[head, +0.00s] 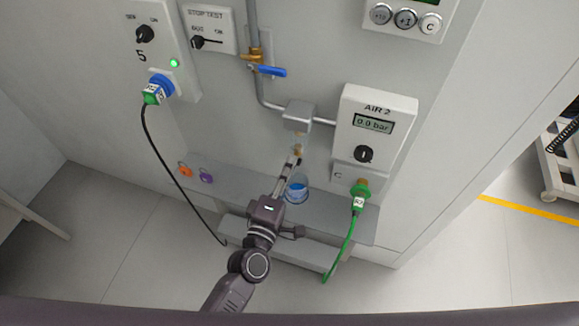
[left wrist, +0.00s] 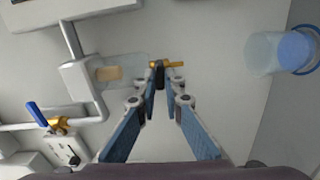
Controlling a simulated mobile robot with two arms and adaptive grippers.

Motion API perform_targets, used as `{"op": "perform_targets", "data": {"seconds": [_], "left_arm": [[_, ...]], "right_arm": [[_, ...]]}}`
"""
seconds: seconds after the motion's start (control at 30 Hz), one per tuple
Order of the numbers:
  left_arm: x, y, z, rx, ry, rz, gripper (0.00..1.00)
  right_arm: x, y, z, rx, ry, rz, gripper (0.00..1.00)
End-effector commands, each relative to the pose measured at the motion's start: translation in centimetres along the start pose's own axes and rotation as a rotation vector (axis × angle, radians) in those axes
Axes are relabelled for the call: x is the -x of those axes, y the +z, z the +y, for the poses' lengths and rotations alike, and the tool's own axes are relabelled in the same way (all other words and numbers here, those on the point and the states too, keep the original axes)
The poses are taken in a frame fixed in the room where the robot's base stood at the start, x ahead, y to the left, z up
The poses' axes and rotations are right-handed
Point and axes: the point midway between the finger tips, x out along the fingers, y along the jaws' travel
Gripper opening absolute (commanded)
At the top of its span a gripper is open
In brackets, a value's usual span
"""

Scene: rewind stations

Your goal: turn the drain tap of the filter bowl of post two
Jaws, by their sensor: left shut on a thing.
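The filter (head: 297,114) is a grey block on the pipe of the wall panel, and it also shows in the left wrist view (left wrist: 78,82). Its clear bowl (left wrist: 128,68) holds a tan element. The small brass drain tap (left wrist: 176,64) is at the bowl's end. My left gripper (head: 296,156) reaches up from below to the bowl's underside. In the left wrist view its fingertips (left wrist: 160,78) are close together on the tap, hiding part of it. My right gripper is in neither view.
A clear cup with blue in it (head: 297,188) stands on the grey shelf (head: 240,190), close beside my gripper. A blue-handled valve (head: 270,71) is above. The AIR 2 box (head: 374,123) reads 0.0 bar. Black and green cables hang on either side.

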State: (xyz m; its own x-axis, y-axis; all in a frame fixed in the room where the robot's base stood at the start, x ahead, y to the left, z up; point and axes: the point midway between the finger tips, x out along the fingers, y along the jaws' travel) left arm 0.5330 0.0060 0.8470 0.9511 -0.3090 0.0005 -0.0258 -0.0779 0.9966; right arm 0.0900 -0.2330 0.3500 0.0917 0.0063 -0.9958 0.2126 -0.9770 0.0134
Motion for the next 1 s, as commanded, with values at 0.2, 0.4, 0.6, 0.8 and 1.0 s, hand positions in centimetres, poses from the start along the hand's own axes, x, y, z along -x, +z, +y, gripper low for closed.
{"op": "perform_targets", "data": {"seconds": [0.2,0.4,0.6,0.8,1.0], "left_arm": [[0.06,0.02,-0.18,0.073,-0.002,-0.001,0.00],[0.06,0.02,-0.17,0.096,-0.003,-0.001,0.00],[0.06,0.02,-0.17,0.100,-0.003,-0.001,0.00],[0.06,0.02,-0.18,0.100,-0.003,-0.001,0.13],[0.04,0.01,-0.12,0.098,-0.002,0.000,0.26]], "right_arm": [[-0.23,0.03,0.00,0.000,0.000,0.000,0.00],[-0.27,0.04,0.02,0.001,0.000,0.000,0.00],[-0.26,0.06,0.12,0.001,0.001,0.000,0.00],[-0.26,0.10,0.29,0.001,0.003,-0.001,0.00],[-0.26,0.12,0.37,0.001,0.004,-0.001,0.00]]}}
